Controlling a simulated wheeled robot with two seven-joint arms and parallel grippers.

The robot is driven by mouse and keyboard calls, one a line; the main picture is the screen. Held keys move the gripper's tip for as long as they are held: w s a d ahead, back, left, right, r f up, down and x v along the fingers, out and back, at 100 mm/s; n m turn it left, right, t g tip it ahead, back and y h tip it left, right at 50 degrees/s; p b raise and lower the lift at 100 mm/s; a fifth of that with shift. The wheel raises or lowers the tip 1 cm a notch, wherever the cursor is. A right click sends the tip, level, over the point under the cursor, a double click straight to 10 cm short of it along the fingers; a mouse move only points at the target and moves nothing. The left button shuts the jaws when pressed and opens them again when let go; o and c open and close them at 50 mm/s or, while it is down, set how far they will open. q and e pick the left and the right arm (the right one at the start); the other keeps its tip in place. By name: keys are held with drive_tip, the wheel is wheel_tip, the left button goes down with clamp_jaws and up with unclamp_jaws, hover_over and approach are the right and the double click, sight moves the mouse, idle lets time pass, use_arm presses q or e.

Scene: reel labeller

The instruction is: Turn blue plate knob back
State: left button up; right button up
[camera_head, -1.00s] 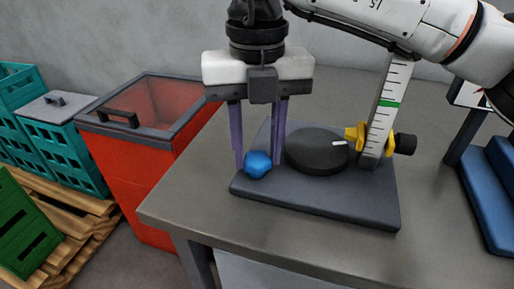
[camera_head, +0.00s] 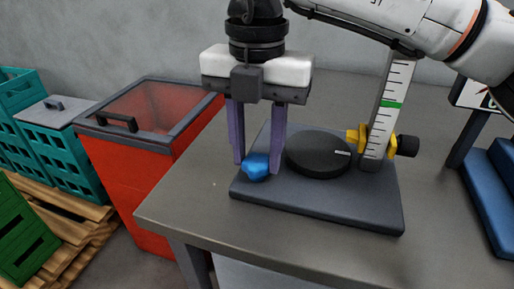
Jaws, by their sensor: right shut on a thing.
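The blue knob (camera_head: 256,169) sits at the front left corner of the dark base plate (camera_head: 330,206). My right gripper (camera_head: 256,167) points down from above, with its two purple fingers on either side of the knob, shut on it. The black round plate (camera_head: 318,155) with a white mark near its right edge lies just right of the knob. An upright white scale (camera_head: 389,110) with a green band stands behind it, with a yellow clamp (camera_head: 362,139) and a black side knob (camera_head: 407,146). My left gripper is not in view.
The base stands on a grey table (camera_head: 190,206) with bare room to its left. A red bin (camera_head: 130,165) with a clear lid stands beside the table. Teal crates (camera_head: 55,150) are at the far left, and a blue object (camera_head: 490,190) is at the right.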

sight(257, 160)
drive_tip(key=shift+r, duration=0.1)
drive_tip(key=o, duration=1.1)
drive_tip(key=shift+c, duration=0.2)
wheel_tip(257, 160, up, 10)
drive_tip(key=p, duration=0.2)
drive_tip(key=shift+r, duration=0.15)
